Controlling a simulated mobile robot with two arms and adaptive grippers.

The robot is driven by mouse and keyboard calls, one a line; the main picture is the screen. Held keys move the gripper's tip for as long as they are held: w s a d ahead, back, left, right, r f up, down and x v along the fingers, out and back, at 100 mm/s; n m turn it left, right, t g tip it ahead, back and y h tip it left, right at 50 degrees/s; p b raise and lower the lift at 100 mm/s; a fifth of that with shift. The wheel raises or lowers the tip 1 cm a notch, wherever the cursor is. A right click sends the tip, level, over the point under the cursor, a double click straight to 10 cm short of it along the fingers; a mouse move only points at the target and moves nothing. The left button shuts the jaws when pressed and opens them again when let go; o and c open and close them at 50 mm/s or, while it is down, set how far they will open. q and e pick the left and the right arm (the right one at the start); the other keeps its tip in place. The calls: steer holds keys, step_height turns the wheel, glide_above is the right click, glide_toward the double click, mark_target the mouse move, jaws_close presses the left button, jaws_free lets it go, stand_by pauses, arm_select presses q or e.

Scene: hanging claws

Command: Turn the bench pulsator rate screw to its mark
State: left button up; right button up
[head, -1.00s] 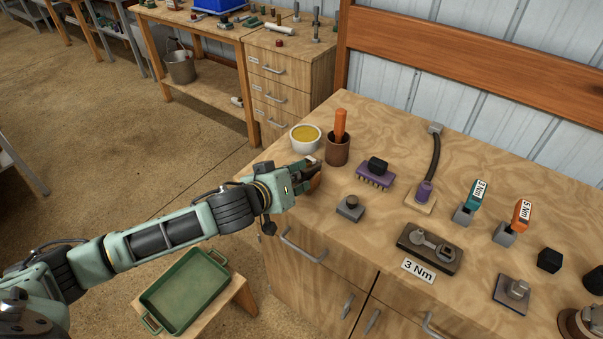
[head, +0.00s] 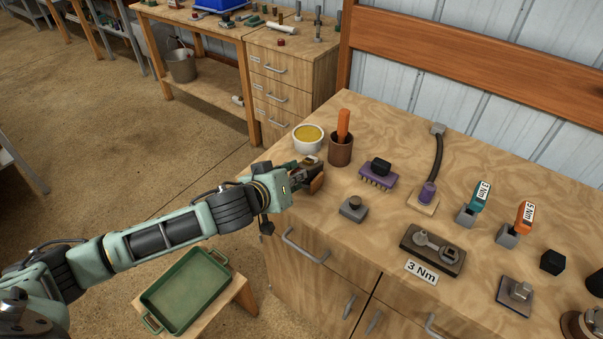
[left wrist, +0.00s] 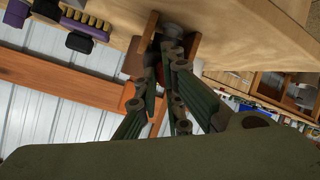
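The bench pulsator is not labelled. A purple fitting (head: 427,193) on a small wooden base, with a black hose (head: 437,158) running up to the bench's back edge, may be it; its screw and mark are too small to make out. My left gripper (head: 314,172) is over the bench's left front corner, close to the brown cup (head: 340,150) and well left of the purple fitting. A grey rounded thing shows between the tips; I cannot tell what. My right gripper is not in view.
A white bowl (head: 308,138), a purple brush (head: 378,175) and a grey block (head: 353,209) stand near the left gripper. A green tray (head: 187,290) is below.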

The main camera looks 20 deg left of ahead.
arm_select(q)
steer(key=shift+p+v, duration=0.65)
steer(key=shift+v, duration=0.45)
steer(key=shift+p+v, duration=0.75)
steer(key=shift+v, duration=1.2)
steer(key=shift+d, duration=0.1)
